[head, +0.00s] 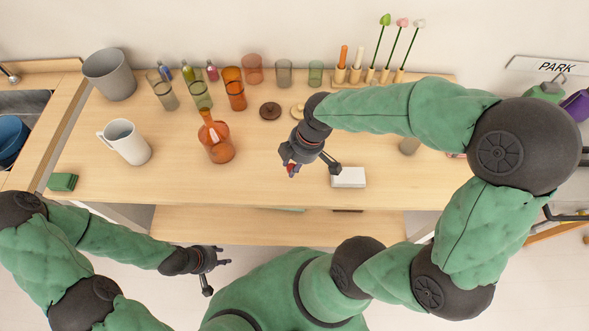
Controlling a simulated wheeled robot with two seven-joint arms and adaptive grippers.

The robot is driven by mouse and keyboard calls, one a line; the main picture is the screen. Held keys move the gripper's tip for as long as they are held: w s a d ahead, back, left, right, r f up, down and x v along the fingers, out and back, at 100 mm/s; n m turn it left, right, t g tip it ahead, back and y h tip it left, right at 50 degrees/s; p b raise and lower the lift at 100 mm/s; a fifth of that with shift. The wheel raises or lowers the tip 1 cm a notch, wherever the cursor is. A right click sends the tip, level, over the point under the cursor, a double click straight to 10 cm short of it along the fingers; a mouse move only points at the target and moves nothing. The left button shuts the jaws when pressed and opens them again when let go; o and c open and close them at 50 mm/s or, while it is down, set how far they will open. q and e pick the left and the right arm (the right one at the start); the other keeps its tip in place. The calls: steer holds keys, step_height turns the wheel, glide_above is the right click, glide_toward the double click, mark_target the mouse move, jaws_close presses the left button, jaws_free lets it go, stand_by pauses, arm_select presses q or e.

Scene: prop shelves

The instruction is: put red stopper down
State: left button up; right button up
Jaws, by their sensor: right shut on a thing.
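My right gripper (297,161) is over the middle of the wooden table, shut on the small red stopper (292,169). Only a little red shows at its fingertips. Whether the stopper touches the table I cannot tell. The orange flask (219,144) with a thin neck stands to the left of the gripper, apart from it. My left gripper (221,262) is in front of the table's front edge, with its fingertips apart and nothing seen between them.
A white block (348,178) lies just right of my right gripper. A dark round disc (270,110) and several coloured glasses stand behind. A white mug (126,143) and a green block (62,182) are at left. The table's front middle is clear.

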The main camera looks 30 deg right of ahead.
steer(key=shift+w+d+f+b, duration=0.1)
steer(key=shift+f+b, duration=0.2)
steer(key=shift+f, duration=0.65)
steer(key=shift+w+d+f+b, duration=0.1)
steer(key=shift+f+b, duration=0.15)
steer(key=shift+f, duration=0.65)
steer(key=shift+s, duration=0.1)
steer(key=shift+f, duration=0.15)
steer(key=o, duration=0.7)
steer(key=p+v, duration=0.3)
steer(key=v, duration=0.9)
steer(key=shift+r+p, duration=0.2)
steer(key=shift+p, duration=0.15)
